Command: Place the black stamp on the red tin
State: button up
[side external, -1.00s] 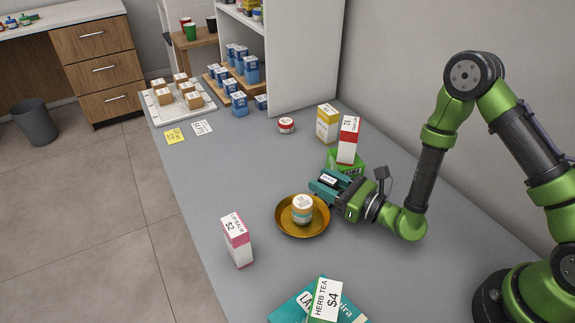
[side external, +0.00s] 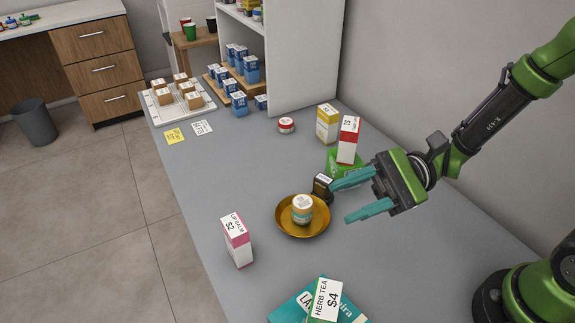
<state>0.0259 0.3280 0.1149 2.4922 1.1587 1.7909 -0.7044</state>
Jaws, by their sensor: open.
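The black stamp (side external: 322,187), a small dark block with a white label, stands on the counter at the far right rim of the gold dish. I cannot tell whether it touches the dish. The red tin (side external: 286,126), small and round with a whitish lid, sits on the counter farther back, apart from other things. My gripper (side external: 340,203) is open and empty, its teal fingers spread wide. It is to the right of the stamp, with its upper fingertip close to the stamp in the picture.
The gold dish (side external: 284,222) holds a white-lidded jar (side external: 302,208). A green container (side external: 333,158) and a red-and-white box (side external: 348,140) stand behind my gripper, near a yellow box (side external: 327,123). A pink-and-white box (side external: 237,241) stands front left. The counter (side external: 230,170) left of the dish is clear.

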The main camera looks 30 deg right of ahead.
jog(key=s+d+n+g+h, duration=0.2)
jog(key=s+n+g+h, duration=0.1)
jog(key=s+n+h, duration=0.2)
jog(key=d+r+n+t+h, duration=0.2)
jog(key=d+n+t+h, duration=0.2)
jog(key=d+h, duration=0.4)
jog(key=d+t, duration=0.1)
jog(key=d, duration=0.3)
jog(key=shift+w, duration=0.3)
jog(key=o, duration=0.3)
jog(key=w+d+r+t+h, duration=0.1)
jog(key=d+r+t+h, duration=0.2)
jog(key=d+r, duration=0.1)
jog(key=shift+w+d+n+t, duration=0.2)
jog(key=shift+d+n+t, duration=0.1)
jog(key=shift+d, duration=0.1)
